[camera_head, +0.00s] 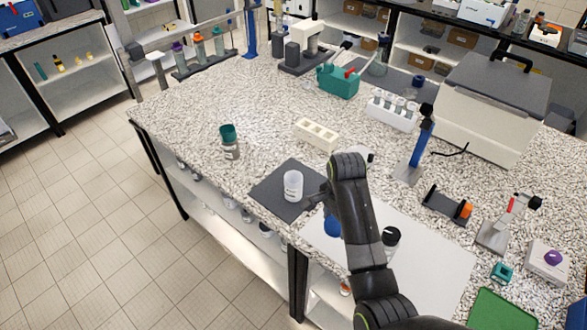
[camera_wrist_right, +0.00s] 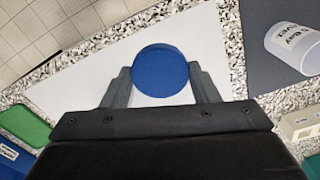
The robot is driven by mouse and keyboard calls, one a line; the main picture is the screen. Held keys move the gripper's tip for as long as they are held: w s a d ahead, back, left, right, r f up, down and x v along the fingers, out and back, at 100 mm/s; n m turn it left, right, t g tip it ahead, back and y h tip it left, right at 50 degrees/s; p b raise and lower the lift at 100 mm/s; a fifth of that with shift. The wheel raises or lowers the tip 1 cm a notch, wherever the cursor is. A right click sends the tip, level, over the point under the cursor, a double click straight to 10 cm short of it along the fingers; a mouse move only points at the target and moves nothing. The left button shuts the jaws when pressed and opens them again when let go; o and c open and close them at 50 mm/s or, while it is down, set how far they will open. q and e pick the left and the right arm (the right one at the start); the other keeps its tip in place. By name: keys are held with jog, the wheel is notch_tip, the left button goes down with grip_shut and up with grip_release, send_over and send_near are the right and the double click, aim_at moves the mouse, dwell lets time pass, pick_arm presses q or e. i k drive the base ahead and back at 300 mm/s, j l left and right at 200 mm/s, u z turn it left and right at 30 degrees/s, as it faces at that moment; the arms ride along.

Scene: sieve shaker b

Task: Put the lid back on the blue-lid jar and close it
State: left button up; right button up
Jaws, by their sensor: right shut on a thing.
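The blue lid (camera_wrist_right: 160,70) is between the two fingers of my right gripper (camera_wrist_right: 160,85), which is shut on it. In the head view the lid (camera_head: 333,226) shows just beside my dark right arm, over the white sheet; I cannot tell whether it touches the sheet. The gripper (camera_head: 322,207) is partly hidden by my wrist there. An open white jar (camera_head: 293,186) stands upright on the dark grey mat (camera_head: 268,192), left of the gripper. Its label shows in the right wrist view (camera_wrist_right: 295,45). My left gripper is not in view.
A white sheet (camera_head: 430,255) lies under my right arm, with a dark-lidded jar (camera_head: 391,237) on it. A green-topped jar (camera_head: 229,140) and a cream rack (camera_head: 316,135) stand beyond the mat. The counter left of the rack is mostly clear.

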aim_at(292, 179)
jog(key=i, duration=0.45)
jog(key=j+u, duration=0.15)
jog(key=j, duration=0.45)
jog(key=i+j+u, duration=0.15)
jog(key=j, duration=0.45)
jog(key=k, duration=0.1)
